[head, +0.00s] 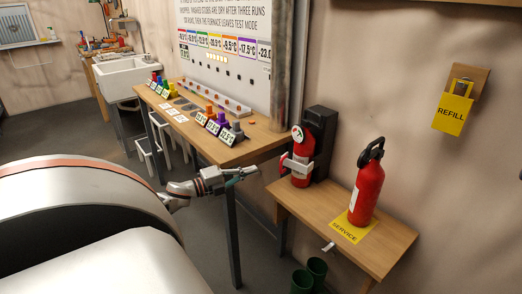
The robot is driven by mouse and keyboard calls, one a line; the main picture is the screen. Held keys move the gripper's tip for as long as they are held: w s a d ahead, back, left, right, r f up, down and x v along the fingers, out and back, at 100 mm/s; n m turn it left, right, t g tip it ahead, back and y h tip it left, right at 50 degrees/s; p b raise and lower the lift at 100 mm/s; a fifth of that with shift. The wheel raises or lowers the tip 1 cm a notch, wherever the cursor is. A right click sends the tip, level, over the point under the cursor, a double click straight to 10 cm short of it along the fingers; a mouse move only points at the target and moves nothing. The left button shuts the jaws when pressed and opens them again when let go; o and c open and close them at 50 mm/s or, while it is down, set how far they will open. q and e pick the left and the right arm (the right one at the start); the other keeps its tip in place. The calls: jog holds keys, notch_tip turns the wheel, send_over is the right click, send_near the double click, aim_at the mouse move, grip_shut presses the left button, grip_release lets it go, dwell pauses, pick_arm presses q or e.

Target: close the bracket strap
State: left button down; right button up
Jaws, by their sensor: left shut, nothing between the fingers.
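A black bracket (322,133) stands at the wall end of the low wooden shelf, with a red extinguisher (300,178) upright in it. The pale grey bracket strap (298,165) crosses the front of this extinguisher; its left end sticks out to the left. I cannot tell whether the strap is fastened. My left gripper (246,173) is shut and empty, a little left of the strap and apart from it in the picture, its fingers pointing right. My right gripper is not in view.
Another red extinguisher (366,188) stands on a yellow SERVICE mat (350,229) on the low shelf (388,243). Behind my gripper is a wooden table (262,140) with coloured blocks and labels. Green containers (302,281) stand on the floor. A yellow REFILL tag (452,114) hangs on the wall.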

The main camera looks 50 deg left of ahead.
pick_arm(q)
jog(key=s+d+r+n+t+y+p, duration=0.1)
jog(key=d+r+n+t+y, duration=0.35)
jog(key=n, duration=1.05)
jog(key=s+d+r+n+t+y+p, duration=0.1)
jog(key=d+r+n+t+y, duration=0.35)
jog(key=n, duration=1.15)
jog(key=n+g+y+p, duration=0.3)
jog(key=n+g+y, duration=0.75)
jog(key=n, duration=2.35)
send_near(281, 167)
jog(key=w+a+r+g+h, duration=0.3)
jog(key=r, duration=0.1)
jog(key=shift+w+a+g, duration=0.35)
jog(key=shift+w, duration=0.05)
jog(key=shift+w+a+f, duration=0.1)
jog(key=shift+w+a, duration=0.1)
jog(key=shift+a, duration=0.05)
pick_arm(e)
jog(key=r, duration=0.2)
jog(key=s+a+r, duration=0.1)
